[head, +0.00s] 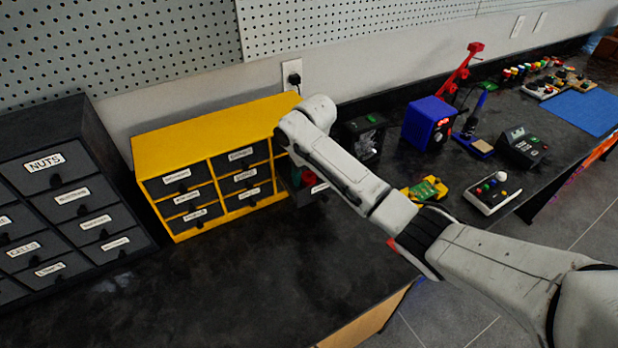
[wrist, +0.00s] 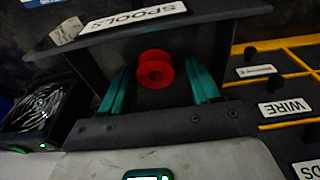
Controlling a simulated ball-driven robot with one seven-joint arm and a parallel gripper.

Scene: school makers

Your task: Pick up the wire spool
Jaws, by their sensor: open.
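The red wire spool (wrist: 155,70) sits in an open dark drawer (wrist: 75,88) whose front label (wrist: 135,18) reads "SPOOLS", upside down in the wrist view. My gripper (wrist: 160,68) is open. Its two teal fingers reach into the drawer on either side of the spool; I cannot tell whether they touch it. In the head view, a bit of red (head: 309,178), apparently the spool, shows beside my arm, just right of the yellow cabinet. My arm hides most of the gripper there.
A black fan-like box (head: 362,135), blue box (head: 428,123) and yellow-green gadget (head: 424,189) stand to the right. The front bench top (head: 240,285) is clear.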

